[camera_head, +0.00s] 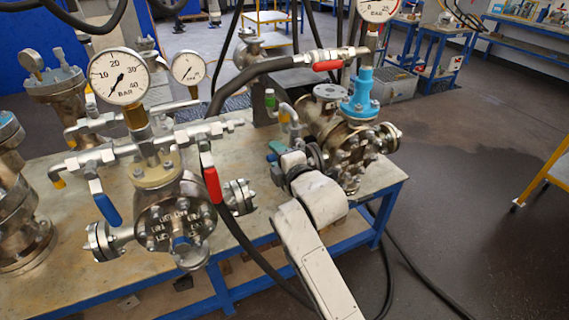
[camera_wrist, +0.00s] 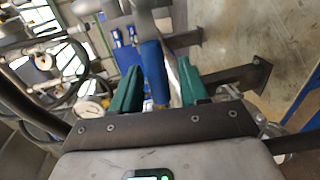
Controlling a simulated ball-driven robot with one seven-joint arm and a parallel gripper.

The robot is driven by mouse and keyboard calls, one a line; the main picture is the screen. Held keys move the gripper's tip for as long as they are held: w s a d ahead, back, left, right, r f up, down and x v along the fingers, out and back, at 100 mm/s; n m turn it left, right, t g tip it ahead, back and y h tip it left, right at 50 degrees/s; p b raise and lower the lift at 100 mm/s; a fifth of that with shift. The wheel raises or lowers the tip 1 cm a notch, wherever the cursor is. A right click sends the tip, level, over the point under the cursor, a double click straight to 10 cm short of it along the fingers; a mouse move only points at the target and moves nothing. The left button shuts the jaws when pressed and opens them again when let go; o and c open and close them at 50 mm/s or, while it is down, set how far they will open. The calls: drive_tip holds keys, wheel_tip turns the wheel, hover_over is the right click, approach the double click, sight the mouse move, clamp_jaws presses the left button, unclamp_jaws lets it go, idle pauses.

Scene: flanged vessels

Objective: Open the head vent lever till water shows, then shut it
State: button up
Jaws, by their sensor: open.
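In the wrist view my gripper (camera_wrist: 160,68) is open, with green fingers on both sides of a blue lever sleeve (camera_wrist: 154,70). In the head view this blue lever is not clearly seen behind my wrist. A small bent pipe with a yellow end (camera_head: 289,114) and a green handle (camera_head: 270,100) stand beside the gripper. No water is clearly visible at an outlet.
The left vessel (camera_head: 175,215) carries gauges, a blue lever (camera_head: 106,208) and a red lever (camera_head: 211,183). A black hose (camera_head: 250,75) with a red lever (camera_head: 327,66) arches behind my gripper. The floor at right has a dark patch (camera_head: 470,180). Free bench top (camera_head: 245,150) is limited.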

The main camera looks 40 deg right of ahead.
drive_tip(key=v, duration=1)
drive_tip(key=shift+s+b, duration=0.2)
drive_tip(key=shift+b, duration=0.15)
drive_tip(key=shift+o, duration=0.2)
drive_tip(key=shift+a, duration=0.1)
idle(0.5)
